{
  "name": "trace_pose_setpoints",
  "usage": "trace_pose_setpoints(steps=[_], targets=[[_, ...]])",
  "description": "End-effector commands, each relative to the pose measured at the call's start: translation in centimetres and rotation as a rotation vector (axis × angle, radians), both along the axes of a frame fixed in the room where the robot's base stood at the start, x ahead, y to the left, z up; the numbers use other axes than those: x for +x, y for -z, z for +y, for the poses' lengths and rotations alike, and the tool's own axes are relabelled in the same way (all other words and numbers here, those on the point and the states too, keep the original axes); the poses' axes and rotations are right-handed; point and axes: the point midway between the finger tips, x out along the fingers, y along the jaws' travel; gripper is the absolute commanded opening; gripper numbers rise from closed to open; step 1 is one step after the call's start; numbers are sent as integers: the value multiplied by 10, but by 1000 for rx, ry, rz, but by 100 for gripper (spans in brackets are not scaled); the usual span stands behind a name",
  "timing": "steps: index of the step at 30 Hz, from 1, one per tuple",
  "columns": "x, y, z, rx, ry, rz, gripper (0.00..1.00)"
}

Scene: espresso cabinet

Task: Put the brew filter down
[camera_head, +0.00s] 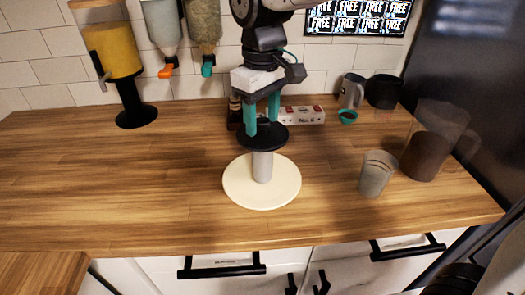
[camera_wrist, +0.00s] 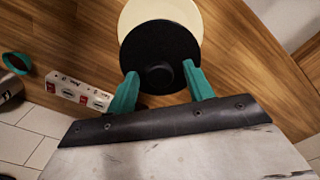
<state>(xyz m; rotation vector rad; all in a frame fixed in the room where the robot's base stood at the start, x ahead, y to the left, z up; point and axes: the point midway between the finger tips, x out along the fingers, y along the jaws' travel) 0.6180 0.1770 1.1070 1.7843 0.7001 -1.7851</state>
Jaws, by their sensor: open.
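The brew filter (camera_head: 264,138) appears to be the black round piece with a small knob on top. It sits level on a grey cylinder (camera_head: 262,168), which stands upright on a round cream disc (camera_head: 240,190) on the counter. My gripper (camera_head: 262,121) points down over the black piece, its teal fingers apart. In the wrist view, the black filter (camera_wrist: 158,45) lies ahead of the open gripper (camera_wrist: 160,72), with the knob between the fingers and no clear contact with either. The cream disc shows behind it, and the grey cylinder is hidden there.
A glass (camera_head: 376,174) and a dark pitcher (camera_head: 428,150) stand at the right. A yellow dispenser (camera_head: 113,50) is at left.

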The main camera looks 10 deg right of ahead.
Motion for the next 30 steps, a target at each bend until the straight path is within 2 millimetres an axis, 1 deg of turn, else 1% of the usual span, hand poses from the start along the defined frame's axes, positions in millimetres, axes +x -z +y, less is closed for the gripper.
trace_pose_setpoints(steps=[1,3,9,11,12,15,25,30], targets=[[0,4,0,-1,0,2,52],[0,7,0,0,0,0,52],[0,7,0,1,0,-1,52],[0,7,0,1,0,-1,35],[0,7,0,1,0,-1,24],[0,7,0,0,0,0,0],[0,5,0,1,0,-1,0],[0,-6,0,1,0,-3,0]])
